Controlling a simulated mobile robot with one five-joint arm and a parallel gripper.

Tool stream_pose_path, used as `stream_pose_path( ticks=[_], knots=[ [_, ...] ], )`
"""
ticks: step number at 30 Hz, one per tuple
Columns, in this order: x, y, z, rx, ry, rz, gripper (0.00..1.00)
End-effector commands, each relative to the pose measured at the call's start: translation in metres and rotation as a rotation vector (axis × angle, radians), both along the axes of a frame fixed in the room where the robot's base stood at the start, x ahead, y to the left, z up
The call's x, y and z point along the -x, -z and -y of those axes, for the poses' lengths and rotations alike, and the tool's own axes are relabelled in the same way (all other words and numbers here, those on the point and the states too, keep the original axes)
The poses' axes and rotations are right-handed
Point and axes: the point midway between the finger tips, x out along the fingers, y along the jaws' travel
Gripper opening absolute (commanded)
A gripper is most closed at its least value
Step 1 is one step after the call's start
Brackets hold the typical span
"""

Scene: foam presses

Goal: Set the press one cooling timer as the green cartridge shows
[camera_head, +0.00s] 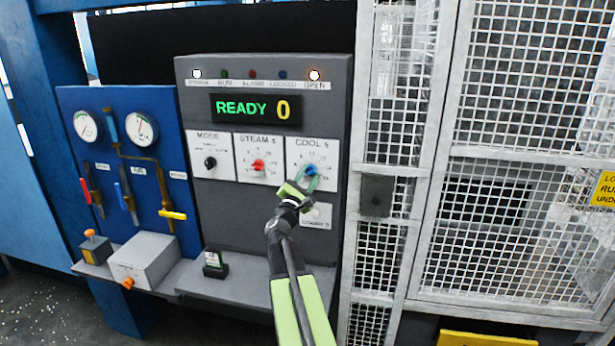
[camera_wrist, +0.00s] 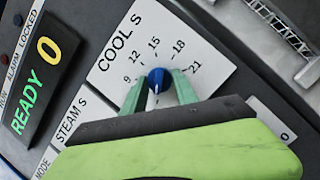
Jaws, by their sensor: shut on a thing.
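The COOL S dial plate (camera_head: 313,155) is at the right of the grey press panel, with a blue knob (camera_head: 311,171). In the wrist view the blue knob (camera_wrist: 158,77) sits in front of the numbers 9, 12, 15, 18 and 21. My gripper (camera_wrist: 160,90) is shut on the knob, one green finger on each side. My gripper (camera_head: 305,180) also partly covers the dial in the head view. Which number the knob points to is not clear.
The display (camera_head: 255,108) reads READY 0. The red STEAM S knob (camera_head: 258,165) and black MODE knob (camera_head: 210,162) are left of the blue knob. A mesh guard (camera_head: 520,120) stands close at right.

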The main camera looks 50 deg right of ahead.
Motion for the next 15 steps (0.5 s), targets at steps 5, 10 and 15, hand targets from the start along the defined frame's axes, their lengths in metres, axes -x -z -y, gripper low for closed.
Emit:
stream_pose_path(
  ticks=[5,10,15],
  knots=[
    [-0.0008,-0.0003,-0.0009,0.001,-0.002,0.0,0.0],
    [-0.0028,-0.0009,-0.0021,-0.003,-0.005,0.006,0.0],
    [-0.0032,-0.0022,-0.0025,-0.03,-0.004,0.049,0.0]
  ],
)
